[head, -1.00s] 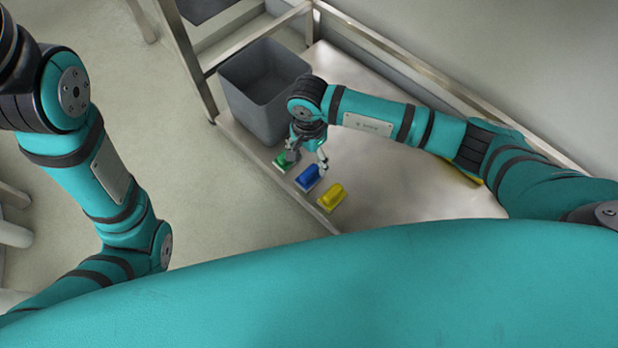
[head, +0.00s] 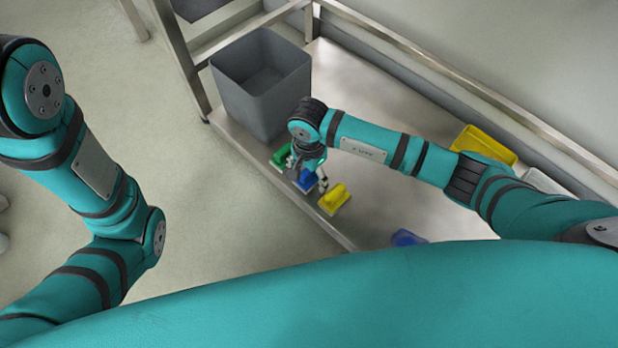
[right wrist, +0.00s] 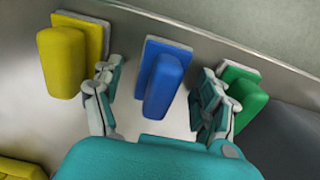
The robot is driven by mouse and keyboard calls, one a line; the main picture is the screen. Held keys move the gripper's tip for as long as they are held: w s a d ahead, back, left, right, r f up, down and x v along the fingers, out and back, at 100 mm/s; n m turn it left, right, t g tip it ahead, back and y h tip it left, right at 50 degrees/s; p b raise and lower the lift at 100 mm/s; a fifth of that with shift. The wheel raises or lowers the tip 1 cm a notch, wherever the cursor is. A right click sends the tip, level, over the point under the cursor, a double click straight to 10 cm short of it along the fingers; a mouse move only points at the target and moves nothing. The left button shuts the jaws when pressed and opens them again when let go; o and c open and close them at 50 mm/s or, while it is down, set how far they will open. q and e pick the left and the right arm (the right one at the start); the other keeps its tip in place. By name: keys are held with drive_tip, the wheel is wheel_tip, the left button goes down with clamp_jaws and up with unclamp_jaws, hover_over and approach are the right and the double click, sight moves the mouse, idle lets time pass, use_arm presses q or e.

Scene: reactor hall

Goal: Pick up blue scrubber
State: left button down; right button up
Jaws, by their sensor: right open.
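The blue scrubber (head: 305,181) lies on the metal shelf between a green scrubber (head: 281,157) and a yellow scrubber (head: 334,198). My right gripper (head: 307,178) is over it in the head view, hiding part of it. In the right wrist view the blue scrubber (right wrist: 162,80) lies centred between the two spread fingers of my right gripper (right wrist: 158,100), with a gap on each side. The gripper is open and empty. One finger is close to the yellow scrubber (right wrist: 66,60), the other overlaps the green scrubber (right wrist: 240,92). My left gripper is not in view.
A grey bin (head: 262,85) stands on the metal shelf (head: 385,110) beyond the scrubbers. A yellow tray (head: 484,145) lies at the back right. Another blue object (head: 407,237) lies nearer me. A metal rail (head: 450,75) runs along the shelf's back.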

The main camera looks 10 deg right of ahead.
drive_tip(key=shift+r, duration=0.1)
drive_tip(key=c, duration=1.3)
drive_tip(key=shift+o, duration=0.2)
wheel_tip(320, 180, up, 8)
drive_tip(key=p, duration=0.6)
drive_tip(key=shift+r, duration=0.1)
drive_tip(key=shift+r+p, duration=0.55)
drive_tip(key=shift+r, duration=0.4)
